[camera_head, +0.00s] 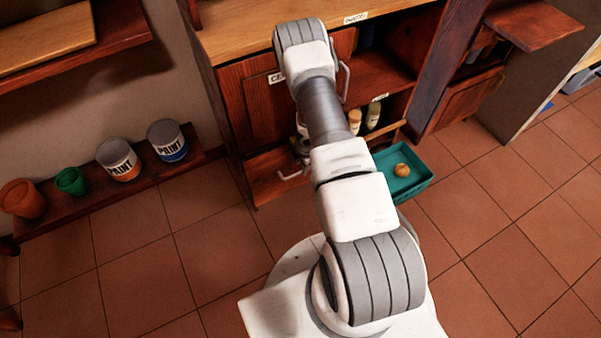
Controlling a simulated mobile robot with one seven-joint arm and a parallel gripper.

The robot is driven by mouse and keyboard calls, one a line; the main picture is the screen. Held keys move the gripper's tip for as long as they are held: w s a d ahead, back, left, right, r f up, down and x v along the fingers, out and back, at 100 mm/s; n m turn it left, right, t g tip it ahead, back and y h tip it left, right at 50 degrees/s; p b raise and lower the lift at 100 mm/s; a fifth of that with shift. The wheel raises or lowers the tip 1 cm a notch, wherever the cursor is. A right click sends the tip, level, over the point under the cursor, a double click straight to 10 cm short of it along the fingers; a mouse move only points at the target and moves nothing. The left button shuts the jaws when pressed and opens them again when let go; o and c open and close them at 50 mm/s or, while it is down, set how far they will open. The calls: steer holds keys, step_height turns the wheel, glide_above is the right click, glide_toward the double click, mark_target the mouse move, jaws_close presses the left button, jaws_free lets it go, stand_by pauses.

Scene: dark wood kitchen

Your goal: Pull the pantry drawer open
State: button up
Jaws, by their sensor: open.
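The wooden cabinet (235,105) stands at the back, with a low drawer (262,180) at its bottom left. A pale bar handle (291,174) shows on the drawer's front. I cannot read a label on this drawer, so I cannot tell from lettering that it is the pantry drawer. My gripper (301,152) is open, just above and close to the handle. My arm hides much of it and the drawer's right part. I cannot tell whether it touches the handle.
Above the drawer is a labelled door (247,100) with a vertical handle (344,82). Bottles (373,114) stand on the cabinet's right shelf. A teal tray (411,190) holds a round orange item (402,169). Paint cans (167,140) line a left shelf. Floor at front left is clear.

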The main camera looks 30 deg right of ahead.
mark_target(300, 172)
steer(key=shift+w+f+b, duration=0.2)
steer(key=shift+f+b, duration=0.05)
steer(key=shift+f, duration=0.65)
steer(key=shift+w+f+b, duration=0.15)
steer(key=shift+f+b, duration=0.05)
steer(key=shift+f, duration=0.7)
jaws_close()
